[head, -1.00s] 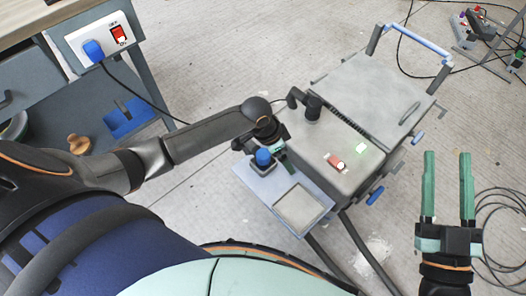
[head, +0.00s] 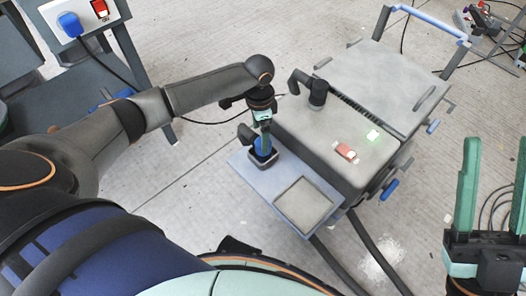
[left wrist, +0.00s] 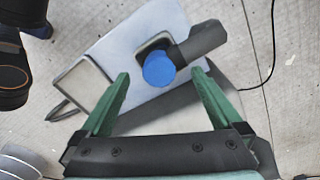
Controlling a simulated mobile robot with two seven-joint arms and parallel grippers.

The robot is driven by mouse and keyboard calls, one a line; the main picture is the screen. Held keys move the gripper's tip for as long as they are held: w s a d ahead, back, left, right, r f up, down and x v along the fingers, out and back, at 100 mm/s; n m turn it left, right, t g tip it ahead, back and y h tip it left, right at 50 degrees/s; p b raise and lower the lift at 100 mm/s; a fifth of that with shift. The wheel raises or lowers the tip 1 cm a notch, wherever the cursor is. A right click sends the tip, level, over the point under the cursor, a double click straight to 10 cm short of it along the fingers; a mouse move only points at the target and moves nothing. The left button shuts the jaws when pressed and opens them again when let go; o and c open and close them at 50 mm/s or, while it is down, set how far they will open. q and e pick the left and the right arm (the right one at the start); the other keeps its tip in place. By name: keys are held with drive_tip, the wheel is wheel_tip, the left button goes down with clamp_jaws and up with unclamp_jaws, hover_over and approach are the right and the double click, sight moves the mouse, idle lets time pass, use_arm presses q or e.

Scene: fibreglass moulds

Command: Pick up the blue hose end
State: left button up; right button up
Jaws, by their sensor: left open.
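The blue hose end (head: 262,147) sits upright in a dark square holder (head: 262,163) on the grey shelf (head: 243,168) of the machine. In the left wrist view the round blue end (left wrist: 159,70) shows from above, with a dark grey hose piece (left wrist: 200,42) beside it. My left gripper (head: 266,132) is open over it. In the left wrist view its green fingertips (left wrist: 160,75) lie on either side of the blue end, which is not gripped. My right gripper (head: 495,145) is open and empty at the right edge of the head view.
The grey machine (head: 325,140) with a red switch (head: 346,152) and a green light stands right of the shelf. A shallow square tray (head: 303,205) lies on the shelf near the hose end. A bench with a socket box (head: 83,18) stands at the upper left.

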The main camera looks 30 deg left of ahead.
use_arm(q)
drive_tip(key=f+b, duration=0.2)
drive_tip(key=f, duration=0.1)
drive_tip(key=f+b, duration=0.1)
drive_tip(key=f, duration=0.1)
drive_tip(key=shift+w+d+f, duration=0.2)
drive_tip(key=shift+d, duration=0.15)
drive_tip(key=shift+r, duration=0.1)
drive_tip(key=shift+c, duration=0.3)
drive_tip(key=c, duration=1.5)
